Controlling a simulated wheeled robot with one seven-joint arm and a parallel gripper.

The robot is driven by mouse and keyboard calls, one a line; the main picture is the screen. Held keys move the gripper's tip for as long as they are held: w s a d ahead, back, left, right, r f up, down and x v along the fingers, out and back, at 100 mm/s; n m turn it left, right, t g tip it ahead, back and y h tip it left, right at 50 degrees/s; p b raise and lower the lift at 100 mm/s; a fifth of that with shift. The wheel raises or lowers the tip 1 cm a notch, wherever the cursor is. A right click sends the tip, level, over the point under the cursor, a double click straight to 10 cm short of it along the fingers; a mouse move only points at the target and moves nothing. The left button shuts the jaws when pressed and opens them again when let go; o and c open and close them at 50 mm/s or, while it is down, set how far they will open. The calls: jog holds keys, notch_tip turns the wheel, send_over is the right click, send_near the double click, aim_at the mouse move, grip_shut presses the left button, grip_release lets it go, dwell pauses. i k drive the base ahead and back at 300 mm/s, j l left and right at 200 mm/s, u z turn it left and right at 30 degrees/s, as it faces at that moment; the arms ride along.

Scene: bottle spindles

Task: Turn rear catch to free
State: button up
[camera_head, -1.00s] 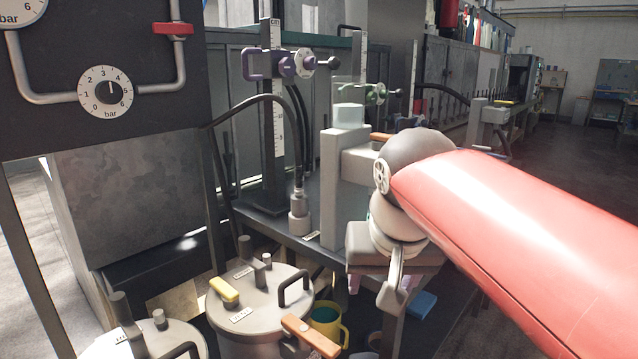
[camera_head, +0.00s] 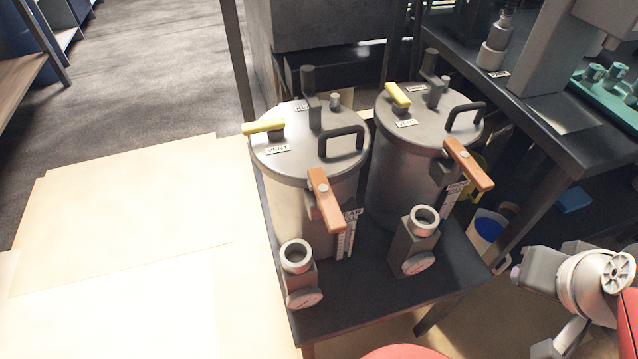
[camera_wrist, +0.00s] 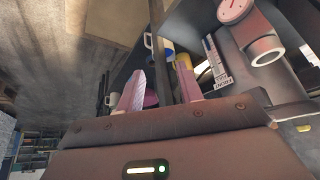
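Two metal pots with lids stand on a dark bench in the head view. The left pot (camera_head: 290,195) carries a label that reads like REAR (camera_head: 350,213); its orange catch lever (camera_head: 326,200) points down toward the front of the lid. The right pot (camera_head: 395,180) has a similar orange lever (camera_head: 468,165), slanting down to the right. My gripper is partly in view at the right edge of the head view, right of the bench and well apart from both levers. In the wrist view my gripper (camera_wrist: 160,85) has two pink fingers spread apart with nothing between them.
Yellow vent levers (camera_head: 263,127) and black lid handles (camera_head: 341,141) sit on the lids. Gauge fittings (camera_head: 298,272) (camera_head: 418,240) stand in front of the pots. A cup with blue inside (camera_head: 487,230) stands right of the bench. Open floor lies left.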

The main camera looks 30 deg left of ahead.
aim_at(326, 202)
jog(key=u, duration=1.7)
